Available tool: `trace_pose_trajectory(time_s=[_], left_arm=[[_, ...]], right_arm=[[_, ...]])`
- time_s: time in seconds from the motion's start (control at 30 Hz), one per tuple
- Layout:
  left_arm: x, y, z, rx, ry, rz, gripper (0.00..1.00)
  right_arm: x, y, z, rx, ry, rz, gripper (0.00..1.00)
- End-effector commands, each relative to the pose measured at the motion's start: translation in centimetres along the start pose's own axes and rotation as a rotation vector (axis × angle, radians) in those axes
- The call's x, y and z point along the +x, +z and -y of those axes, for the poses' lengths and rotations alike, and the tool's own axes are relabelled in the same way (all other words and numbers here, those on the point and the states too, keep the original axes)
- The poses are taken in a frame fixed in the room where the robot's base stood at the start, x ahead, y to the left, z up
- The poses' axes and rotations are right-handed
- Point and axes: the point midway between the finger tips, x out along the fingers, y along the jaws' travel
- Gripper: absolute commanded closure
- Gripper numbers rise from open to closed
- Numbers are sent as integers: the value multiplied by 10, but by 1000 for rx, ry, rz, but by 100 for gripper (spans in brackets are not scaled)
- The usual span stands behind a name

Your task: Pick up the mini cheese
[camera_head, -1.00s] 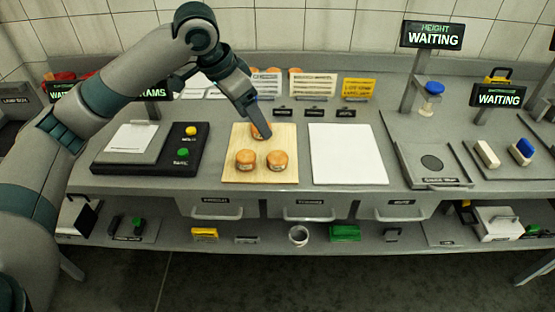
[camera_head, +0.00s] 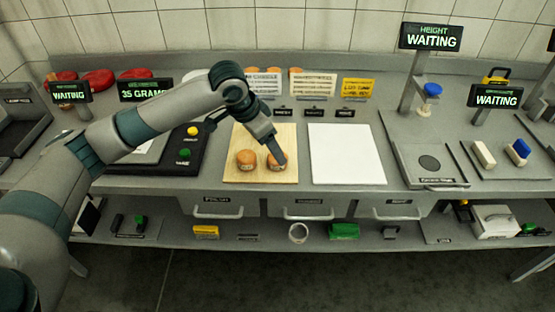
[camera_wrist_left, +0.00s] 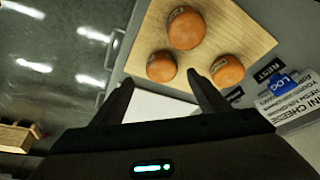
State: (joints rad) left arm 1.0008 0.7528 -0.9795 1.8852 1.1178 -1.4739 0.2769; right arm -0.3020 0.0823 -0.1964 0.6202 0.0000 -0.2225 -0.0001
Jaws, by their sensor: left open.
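Three round orange cheeses with pale labels are on a wooden board (camera_head: 236,138). The head view shows a left one (camera_head: 246,160) and a right one (camera_head: 276,163); my arm hides the third. In the wrist view one cheese (camera_wrist_left: 161,67) sits just ahead of the gap between my fingers, another (camera_wrist_left: 227,70) is right of the fingers, and a larger-looking one (camera_wrist_left: 186,28) is farther off. My left gripper (camera_head: 281,160) is over the board's right side, at the right cheese. Its fingers (camera_wrist_left: 160,82) are apart and hold nothing. My right gripper is out of view.
A white sheet (camera_head: 346,155) lies right of the board. A scale (camera_head: 150,150) with a "35 GRAMS" display (camera_head: 146,90) is left, partly behind my arm. Label cards (camera_head: 313,83) stand behind the board. A height station (camera_head: 430,164) is farther right.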

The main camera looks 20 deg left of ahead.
Motion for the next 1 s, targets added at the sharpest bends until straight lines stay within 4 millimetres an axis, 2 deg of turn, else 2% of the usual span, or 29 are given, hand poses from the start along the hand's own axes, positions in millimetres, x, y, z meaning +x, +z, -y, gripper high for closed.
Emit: trace_pose_trajectory(time_s=[0.27, 0.5, 0.7, 1.0], left_arm=[[3, 0, 0, -1, 1, 1, 32], [29, 3, 3, -2, 1, 3, 32], [49, 3, 3, 0, 0, 1, 32], [52, 3, 3, 0, -1, 0, 32]], right_arm=[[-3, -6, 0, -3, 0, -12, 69], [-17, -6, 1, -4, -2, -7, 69], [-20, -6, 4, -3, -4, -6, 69], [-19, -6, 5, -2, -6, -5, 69]])
